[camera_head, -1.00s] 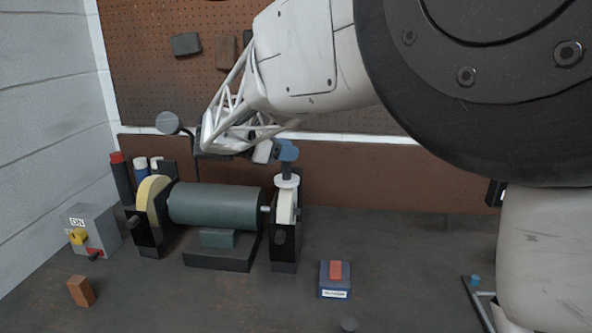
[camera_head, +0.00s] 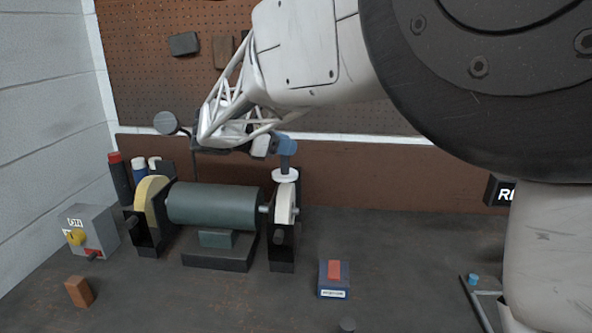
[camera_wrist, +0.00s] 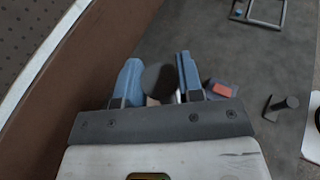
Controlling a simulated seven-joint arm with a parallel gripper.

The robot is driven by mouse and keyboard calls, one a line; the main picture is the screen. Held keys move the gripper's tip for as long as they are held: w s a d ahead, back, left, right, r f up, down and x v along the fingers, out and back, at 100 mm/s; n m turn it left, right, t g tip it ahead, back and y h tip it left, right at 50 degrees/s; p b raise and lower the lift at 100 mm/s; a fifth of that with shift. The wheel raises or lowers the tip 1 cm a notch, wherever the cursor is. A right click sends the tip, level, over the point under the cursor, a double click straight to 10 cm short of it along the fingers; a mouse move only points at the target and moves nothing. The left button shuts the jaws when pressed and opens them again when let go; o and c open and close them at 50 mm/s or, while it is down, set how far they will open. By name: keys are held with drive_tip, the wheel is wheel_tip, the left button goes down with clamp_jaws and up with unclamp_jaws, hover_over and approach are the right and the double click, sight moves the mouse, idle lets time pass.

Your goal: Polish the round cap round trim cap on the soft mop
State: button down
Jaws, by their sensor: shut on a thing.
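My gripper (camera_head: 286,146) has blue fingers shut on the dark stem of the round trim cap. The cap's pale disc (camera_head: 285,175) hangs below the fingers, right above the top of the white wheel, which looks like the soft mop (camera_head: 284,204). I cannot tell whether disc and wheel touch. The mop sits at the right end of the green bench grinder (camera_head: 213,206). In the wrist view the dark round top of the cap's stem (camera_wrist: 160,80) shows between the blue fingers (camera_wrist: 158,82). Part of the pale disc shows below it.
A cream wheel (camera_head: 152,198) is at the grinder's left end. A grey switch box (camera_head: 91,230) and a brown block (camera_head: 80,291) stand left. A blue box with a red top (camera_head: 334,279) lies front right. The bench right of the grinder is mostly clear.

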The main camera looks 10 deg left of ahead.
drive_tip(key=shift+r, duration=2.45)
